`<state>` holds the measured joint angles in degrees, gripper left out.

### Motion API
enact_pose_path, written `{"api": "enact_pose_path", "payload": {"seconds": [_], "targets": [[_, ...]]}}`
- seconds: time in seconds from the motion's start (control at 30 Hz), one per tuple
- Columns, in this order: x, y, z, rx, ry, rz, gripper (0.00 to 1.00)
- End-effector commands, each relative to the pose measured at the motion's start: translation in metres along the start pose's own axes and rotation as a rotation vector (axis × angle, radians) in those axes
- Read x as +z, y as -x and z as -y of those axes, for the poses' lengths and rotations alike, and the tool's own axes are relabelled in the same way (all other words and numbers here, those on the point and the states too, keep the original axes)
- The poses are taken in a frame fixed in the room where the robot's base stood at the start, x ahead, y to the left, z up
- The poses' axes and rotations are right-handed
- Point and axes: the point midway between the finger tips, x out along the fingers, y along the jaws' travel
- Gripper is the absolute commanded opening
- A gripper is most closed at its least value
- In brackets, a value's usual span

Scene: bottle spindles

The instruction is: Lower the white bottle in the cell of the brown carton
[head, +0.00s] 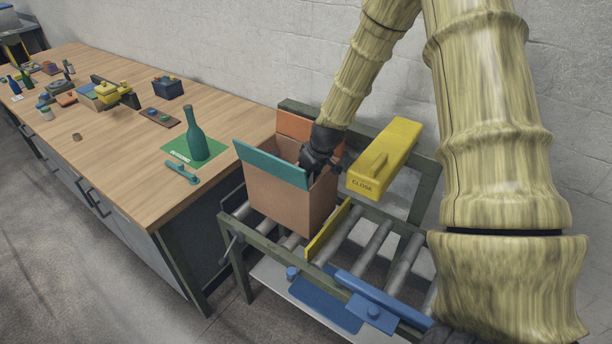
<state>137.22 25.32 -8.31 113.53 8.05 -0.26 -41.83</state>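The brown carton (290,203) stands open on the roller stand, with a teal flap (270,163) folded out at the front and an orange panel (293,124) at the back. My dark gripper (318,166) is at the carton's right side, over its opening, pointing down. Its fingers are small and dark against the carton, so I cannot tell whether they are open or shut. No white bottle can be made out; the cells and the carton's inside are largely hidden by the flap and my gripper.
A yellow block marked CLOSE (384,160) stands right of the carton. A yellow guide plate (328,232) and blue parts (372,303) sit by the rollers (371,246). A green bottle (196,138) stands on a green mat (177,152) on the wooden table (120,190).

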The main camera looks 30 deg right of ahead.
Motion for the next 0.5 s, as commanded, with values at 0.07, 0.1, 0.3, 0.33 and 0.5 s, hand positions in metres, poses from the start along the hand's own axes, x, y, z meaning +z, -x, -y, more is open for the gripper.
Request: {"api": "enact_pose_path", "payload": {"seconds": [0.07,0.1,0.3,0.33,0.5], "targets": [[-0.0008,0.0009,0.0000,0.000,0.000,-0.001,0.00],[-0.0007,0.0008,0.0000,0.000,0.000,-0.001,0.00],[-0.0006,0.0004,0.0000,0.000,0.000,-0.001,0.00],[-0.0006,0.0004,0.0000,0.000,0.000,-0.001,0.00],[-0.0005,0.0004,0.0000,0.000,0.000,-0.001,0.38]]}}
